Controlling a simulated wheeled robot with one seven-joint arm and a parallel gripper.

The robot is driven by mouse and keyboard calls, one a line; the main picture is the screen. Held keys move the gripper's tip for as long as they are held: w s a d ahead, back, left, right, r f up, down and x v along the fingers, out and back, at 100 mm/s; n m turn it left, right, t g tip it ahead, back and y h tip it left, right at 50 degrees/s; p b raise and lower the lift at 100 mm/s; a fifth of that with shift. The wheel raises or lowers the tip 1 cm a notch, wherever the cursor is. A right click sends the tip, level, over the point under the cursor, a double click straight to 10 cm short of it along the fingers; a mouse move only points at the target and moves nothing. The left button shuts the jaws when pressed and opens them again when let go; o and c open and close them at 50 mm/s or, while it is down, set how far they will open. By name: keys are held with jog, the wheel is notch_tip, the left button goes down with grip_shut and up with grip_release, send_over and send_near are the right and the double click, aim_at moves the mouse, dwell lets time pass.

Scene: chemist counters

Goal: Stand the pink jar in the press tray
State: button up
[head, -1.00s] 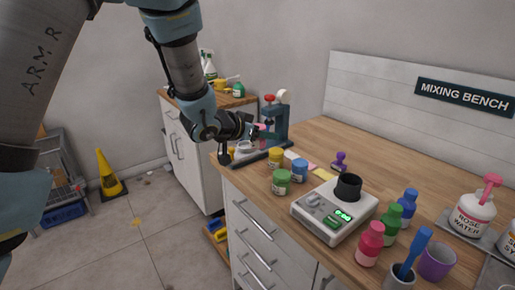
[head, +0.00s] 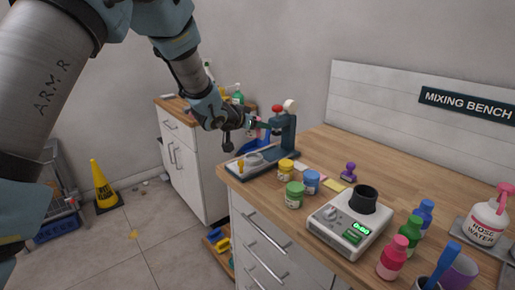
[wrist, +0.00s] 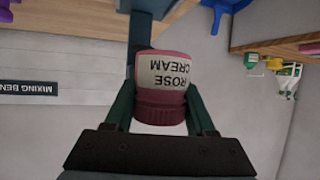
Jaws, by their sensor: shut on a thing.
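The pink jar (wrist: 172,72), labelled ROSE CREAM, is between my gripper's fingers (wrist: 162,100) in the wrist view, where it looks upside down. My gripper is shut on it around the darker pink lid. In the head view my gripper (head: 257,125) is raised above the counter beside the dark teal press (head: 286,132); the jar cannot be made out there. The press tray (head: 238,172) lies at the foot of the press, with a pale ring and a small yellow thing on it. My gripper is above the tray, apart from it.
Yellow (head: 286,169), green (head: 295,196) and blue (head: 312,183) jars stand right of the tray. A scale (head: 345,228) with a black cup is nearer. Several bottles stand at the lower right. A second counter (head: 184,150) is behind, left.

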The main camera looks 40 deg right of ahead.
notch_tip(320, 180, down, 8)
jog(key=shift+r+p, duration=0.15)
jog(key=shift+p, duration=0.55)
jog(key=shift+f, duration=0.2)
jog(key=shift+f+b, duration=0.3)
jog(key=o, duration=1.3)
jog(key=shift+o, duration=0.2)
jog(key=shift+r+p, duration=0.4)
jog(key=shift+r, duration=0.05)
jog(key=b+v, duration=0.3)
jog(key=v, duration=0.9)
jog(key=shift+s+f+b, duration=0.1)
jog(key=shift+f+b, duration=0.05)
jog(key=shift+b, duration=0.15)
